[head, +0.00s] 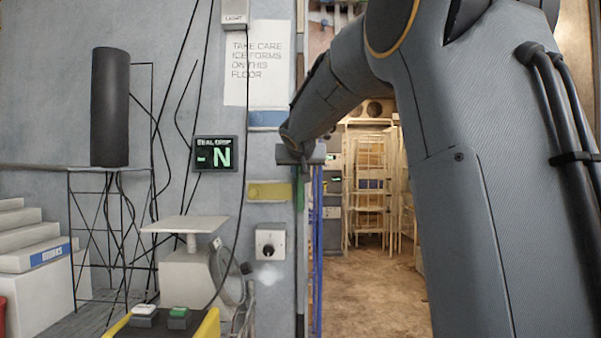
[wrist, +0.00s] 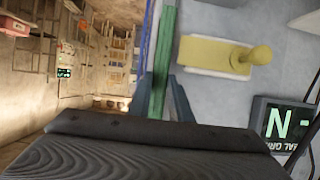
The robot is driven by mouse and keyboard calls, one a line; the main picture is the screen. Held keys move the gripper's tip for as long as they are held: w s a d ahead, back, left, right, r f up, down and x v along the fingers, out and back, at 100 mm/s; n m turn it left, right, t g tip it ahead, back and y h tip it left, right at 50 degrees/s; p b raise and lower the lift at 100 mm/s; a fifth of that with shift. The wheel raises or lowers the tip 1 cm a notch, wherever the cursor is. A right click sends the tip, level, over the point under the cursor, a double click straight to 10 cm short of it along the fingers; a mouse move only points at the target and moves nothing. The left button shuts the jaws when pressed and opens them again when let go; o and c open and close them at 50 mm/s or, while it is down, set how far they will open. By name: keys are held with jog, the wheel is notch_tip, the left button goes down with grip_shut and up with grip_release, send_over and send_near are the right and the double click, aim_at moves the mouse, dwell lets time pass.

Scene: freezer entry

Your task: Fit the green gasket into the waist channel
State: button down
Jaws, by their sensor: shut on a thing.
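The green gasket (wrist: 164,45) is a long straight strip in the wrist view, running from the top edge down between the fingers of my gripper (wrist: 164,100). My gripper is shut on it. In the head view my gripper (head: 302,155) is at the door jamb, partly hidden by my arm. A short stretch of green gasket (head: 300,195) shows just below it. The strip lies along the edge of the grey wall. The waist channel cannot be made out clearly, and I cannot tell whether the gasket is seated in it.
A yellow latch plate (head: 269,191) and a dial box (head: 270,244) are on the wall left of the jamb. A display (head: 214,154) shows "N". Blue strips (head: 316,250) hang beside the doorway. The floor beyond (head: 370,290) is open, with racks (head: 370,180) behind.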

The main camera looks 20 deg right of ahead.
aim_at(301, 171)
jog(key=shift+w+d, duration=0.25)
jog(key=shift+w, duration=0.3)
jog(key=shift+w+d, duration=0.2)
jog(key=shift+w, duration=0.3)
jog(key=c, duration=0.9)
grip_release()
jog(key=shift+s+a+b, duration=0.45)
jog(key=shift+s+b, duration=0.25)
jog(key=shift+s, duration=0.35)
jog(key=shift+s+a+b, duration=0.45)
jog(key=shift+s+b, duration=0.25)
jog(key=shift+s, duration=0.4)
jog(key=shift+s+a+b, duration=0.45)
jog(key=shift+s+b, duration=0.25)
jog(key=shift+s, duration=0.35)
jog(key=b+v, duration=0.1)
jog(key=v, duration=0.7)
